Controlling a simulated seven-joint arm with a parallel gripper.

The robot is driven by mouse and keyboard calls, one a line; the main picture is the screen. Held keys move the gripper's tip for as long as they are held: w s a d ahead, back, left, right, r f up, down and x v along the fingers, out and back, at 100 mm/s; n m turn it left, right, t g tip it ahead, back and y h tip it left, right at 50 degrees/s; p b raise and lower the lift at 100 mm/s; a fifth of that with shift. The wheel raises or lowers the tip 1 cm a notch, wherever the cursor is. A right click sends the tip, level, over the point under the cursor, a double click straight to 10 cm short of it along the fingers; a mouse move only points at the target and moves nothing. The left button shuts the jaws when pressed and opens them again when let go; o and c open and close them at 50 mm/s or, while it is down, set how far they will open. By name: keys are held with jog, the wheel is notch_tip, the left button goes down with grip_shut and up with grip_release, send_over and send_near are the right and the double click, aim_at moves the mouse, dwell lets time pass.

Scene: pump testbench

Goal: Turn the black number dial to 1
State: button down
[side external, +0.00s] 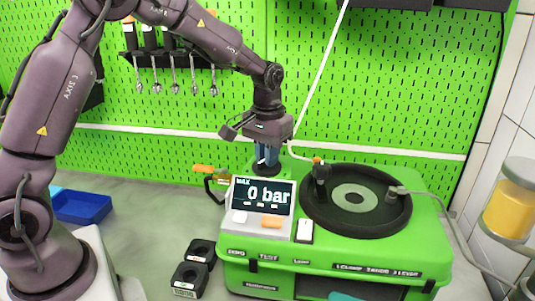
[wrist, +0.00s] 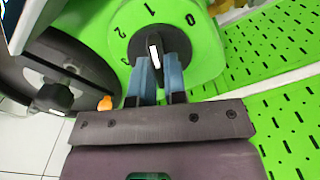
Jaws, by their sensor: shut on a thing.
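The black number dial (wrist: 140,47) sits on a green panel in the wrist view, with a white pointer mark (wrist: 154,57) on its raised grip. The printed numbers 0, 1 and 2 show around it; the mark's upper end points roughly toward the 1 (wrist: 150,8). My gripper (wrist: 160,66) has its two blue fingers shut on the dial's grip, one on each side. In the side view my gripper (side external: 266,158) points down at the dial (side external: 264,169), behind the display, where the numbers are not readable.
The green pump testbench (side external: 400,252) carries a display (side external: 262,196) reading 0 bar, and a round black plate (side external: 318,212) with hose fittings stands right of my gripper. Two black blocks (side external: 188,278) and a blue tray (side external: 82,207) lie on the table. A green pegboard stands behind.

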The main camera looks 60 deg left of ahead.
jog(key=shift+r, duration=0.1)
jog(key=c, duration=1.2)
grip_release()
jog(key=shift+o, duration=0.2)
notch_tip(320, 180, up, 13)
jog(key=s+d+m+t, duration=0.2)
jog(key=s, duration=0.9)
jog(key=s+d+m+t, duration=0.2)
jog(key=s+t, duration=0.1)
jog(key=s, duration=0.9)
jog(key=shift+s+d+r+t, duration=0.15)
jog(key=shift+s+r+t, duration=0.05)
jog(key=shift+r+t, duration=0.1)
